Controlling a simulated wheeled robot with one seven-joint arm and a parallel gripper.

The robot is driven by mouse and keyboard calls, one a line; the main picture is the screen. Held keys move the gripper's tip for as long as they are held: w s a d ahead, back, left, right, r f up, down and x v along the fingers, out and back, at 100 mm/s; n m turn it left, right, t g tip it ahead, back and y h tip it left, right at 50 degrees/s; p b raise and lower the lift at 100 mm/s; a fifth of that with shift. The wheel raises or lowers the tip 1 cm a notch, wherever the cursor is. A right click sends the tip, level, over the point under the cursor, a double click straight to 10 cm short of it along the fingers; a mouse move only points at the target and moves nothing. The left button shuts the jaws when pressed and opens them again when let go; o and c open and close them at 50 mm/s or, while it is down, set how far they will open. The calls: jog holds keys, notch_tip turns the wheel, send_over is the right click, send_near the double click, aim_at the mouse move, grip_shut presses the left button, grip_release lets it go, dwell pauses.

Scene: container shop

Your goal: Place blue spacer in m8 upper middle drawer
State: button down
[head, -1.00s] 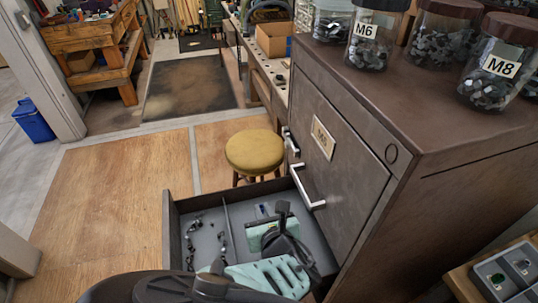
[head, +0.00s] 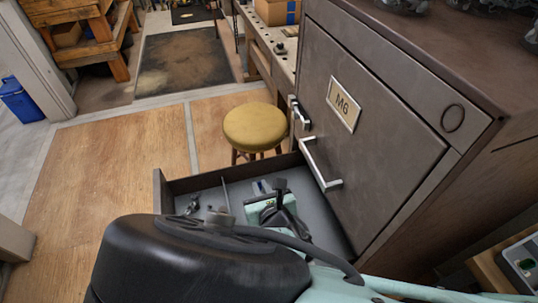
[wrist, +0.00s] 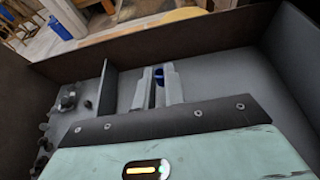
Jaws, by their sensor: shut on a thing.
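My gripper (wrist: 159,88) is shut on the blue spacer (wrist: 158,74), a small blue ring between its two grey fingers in the wrist view. In the head view my gripper (head: 262,188) is inside an open grey drawer (head: 173,187), to the right of its divider. The drawer's dark walls and divider (wrist: 107,88) also show in the wrist view. My arm hides the near part of the drawer in the head view. No label on the open drawer is visible, so I cannot tell which one it is.
Small metal parts (wrist: 68,98) lie in the drawer's left compartment. The closed cabinet front (head: 385,125) above carries an M6 label (head: 343,104) and a metal handle (head: 322,168). A yellow stool (head: 253,127) stands just beyond the drawer. Wooden floor lies open to the left.

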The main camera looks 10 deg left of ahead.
notch_tip(320, 180, down, 3)
jog(key=shift+r+b, duration=0.1)
jog(key=shift+b, duration=0.65)
jog(key=shift+r, duration=0.1)
